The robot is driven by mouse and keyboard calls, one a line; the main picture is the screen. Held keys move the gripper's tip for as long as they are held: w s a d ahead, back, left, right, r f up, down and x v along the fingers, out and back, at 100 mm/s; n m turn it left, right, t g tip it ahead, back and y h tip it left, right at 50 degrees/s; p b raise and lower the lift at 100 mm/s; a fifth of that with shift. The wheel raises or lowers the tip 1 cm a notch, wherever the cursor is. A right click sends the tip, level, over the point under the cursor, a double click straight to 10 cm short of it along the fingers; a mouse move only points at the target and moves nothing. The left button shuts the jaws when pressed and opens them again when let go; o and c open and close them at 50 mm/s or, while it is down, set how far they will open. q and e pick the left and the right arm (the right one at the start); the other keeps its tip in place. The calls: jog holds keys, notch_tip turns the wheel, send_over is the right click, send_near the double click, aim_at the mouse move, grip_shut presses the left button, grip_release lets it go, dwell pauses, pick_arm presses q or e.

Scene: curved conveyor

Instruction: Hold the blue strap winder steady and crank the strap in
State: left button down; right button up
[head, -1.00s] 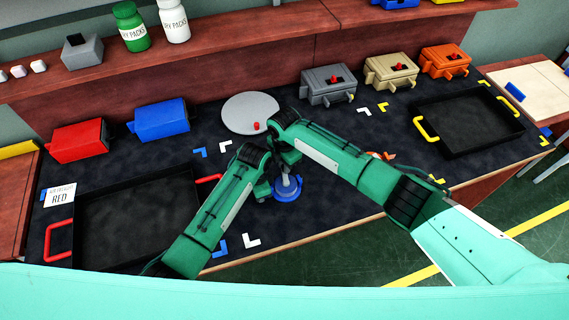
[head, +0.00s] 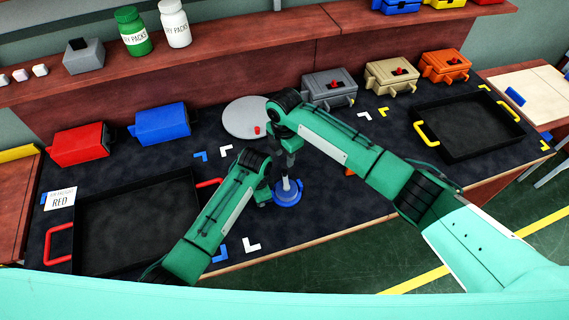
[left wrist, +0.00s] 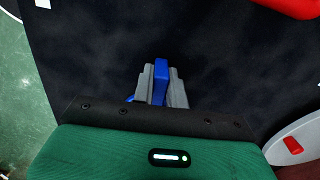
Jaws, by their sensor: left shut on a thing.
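The blue strap winder (head: 287,195) stands near the front edge of the dark mat, with a round blue base and a pale upright part at its middle. My left gripper (head: 268,194) is at its left side. In the left wrist view, the left gripper's grey fingers (left wrist: 162,84) are shut on a blue part (left wrist: 160,72) of the winder. My right gripper (head: 288,174) points down directly over the top of the winder. Its fingers are small and partly hidden, so I cannot tell whether they are open or touch the crank.
A black tray with red handles (head: 130,262) lies left, another with yellow handles (head: 470,150) right. A grey disc (head: 240,116) with a red knob lies behind the arms. Red (head: 80,143) and blue (head: 160,124) boxes stand back left; grey, tan and orange units stand back right.

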jog(key=shift+r, duration=2.2)
pick_arm(q)
jog(key=c, duration=1.3)
grip_release()
